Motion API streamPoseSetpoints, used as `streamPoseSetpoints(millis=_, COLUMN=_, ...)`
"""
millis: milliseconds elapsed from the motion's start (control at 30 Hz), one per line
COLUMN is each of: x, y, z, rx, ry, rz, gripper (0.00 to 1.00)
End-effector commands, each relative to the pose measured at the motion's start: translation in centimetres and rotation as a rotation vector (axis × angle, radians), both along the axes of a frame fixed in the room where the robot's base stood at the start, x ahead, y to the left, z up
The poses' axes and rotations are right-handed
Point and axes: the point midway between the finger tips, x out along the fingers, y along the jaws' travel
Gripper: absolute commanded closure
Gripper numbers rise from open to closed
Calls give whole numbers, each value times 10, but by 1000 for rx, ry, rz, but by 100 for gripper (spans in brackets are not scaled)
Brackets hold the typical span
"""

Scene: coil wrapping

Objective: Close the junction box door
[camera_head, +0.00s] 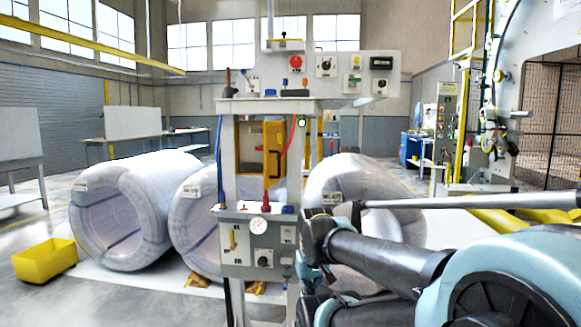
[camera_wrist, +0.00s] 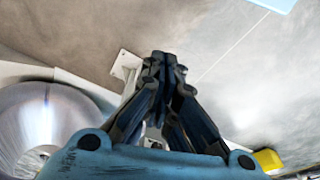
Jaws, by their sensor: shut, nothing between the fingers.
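In the head view my arm reaches in from the right, and the fingers cannot be made out.
The control stand's lower grey panel (camera_head: 237,262) carries a gauge (camera_head: 258,225) and switches. Large wrapped coils (camera_head: 118,218) stand behind it, one also showing in the wrist view (camera_wrist: 40,125). A yellow bin (camera_head: 45,262) sits at the left.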

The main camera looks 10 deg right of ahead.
Motion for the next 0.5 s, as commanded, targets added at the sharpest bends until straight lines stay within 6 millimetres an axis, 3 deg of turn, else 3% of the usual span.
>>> streamPoseSetpoints(millis=67, x=-7, y=0, z=8, rx=5, ry=-9, rz=-11, gripper=100)
streamPoseSetpoints(millis=167, x=0, y=2, z=21, rx=33, ry=0, rz=-63, gripper=100)
streamPoseSetpoints(millis=267, x=15, y=7, z=46, rx=85, ry=24, rz=-160, gripper=100)
streamPoseSetpoints(millis=500, x=70, y=11, z=129, rx=262, ry=112, rz=-506, gripper=100)
